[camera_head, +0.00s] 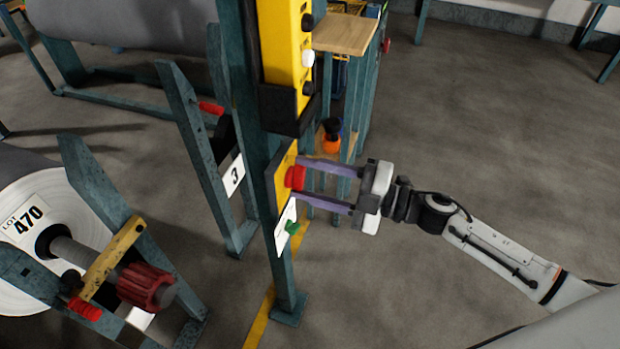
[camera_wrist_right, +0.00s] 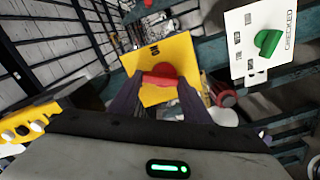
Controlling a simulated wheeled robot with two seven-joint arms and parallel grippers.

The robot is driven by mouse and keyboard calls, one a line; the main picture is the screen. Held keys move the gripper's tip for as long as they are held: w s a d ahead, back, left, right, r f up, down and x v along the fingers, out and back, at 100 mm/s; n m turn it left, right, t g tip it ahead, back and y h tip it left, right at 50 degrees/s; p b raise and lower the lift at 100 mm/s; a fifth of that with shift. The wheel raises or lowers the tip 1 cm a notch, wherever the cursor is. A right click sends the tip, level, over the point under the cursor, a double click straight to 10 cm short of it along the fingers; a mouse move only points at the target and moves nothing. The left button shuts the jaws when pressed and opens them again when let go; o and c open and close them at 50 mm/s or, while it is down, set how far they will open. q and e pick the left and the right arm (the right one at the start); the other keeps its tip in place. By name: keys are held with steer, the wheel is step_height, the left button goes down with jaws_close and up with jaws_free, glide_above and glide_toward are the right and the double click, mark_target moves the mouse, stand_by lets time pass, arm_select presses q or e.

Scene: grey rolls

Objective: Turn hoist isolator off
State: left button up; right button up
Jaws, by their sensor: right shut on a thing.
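The hoist isolator is a red rotary knob (camera_head: 295,178) on a yellow plate (camera_head: 283,193), fixed to a teal post. In the right wrist view the red knob (camera_wrist_right: 160,76) sits between my two fingers, in the middle of the yellow plate (camera_wrist_right: 146,96). Its grip bar looks about level across that picture. My right gripper (camera_head: 303,180) reaches in from the right and is shut on the red knob, one finger above and one below in the head view. The fingertips partly hide the knob's sides. My left gripper is not in view.
A white plate with a green knob (camera_head: 292,228) is just below the yellow plate. A yellow push-button box (camera_head: 283,50) hangs above on the post. Rolls on teal stands, one with a red-hubbed shaft (camera_head: 146,287), fill the left. Open floor lies right.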

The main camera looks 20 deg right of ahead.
steer(key=shift+s+a+n+b, duration=0.15)
steer(key=shift+n+b, duration=0.65)
steer(key=shift+n, duration=2.1)
steer(key=o, duration=1)
steer(key=shift+o, duration=0.2)
steer(key=shift+f, duration=0.1)
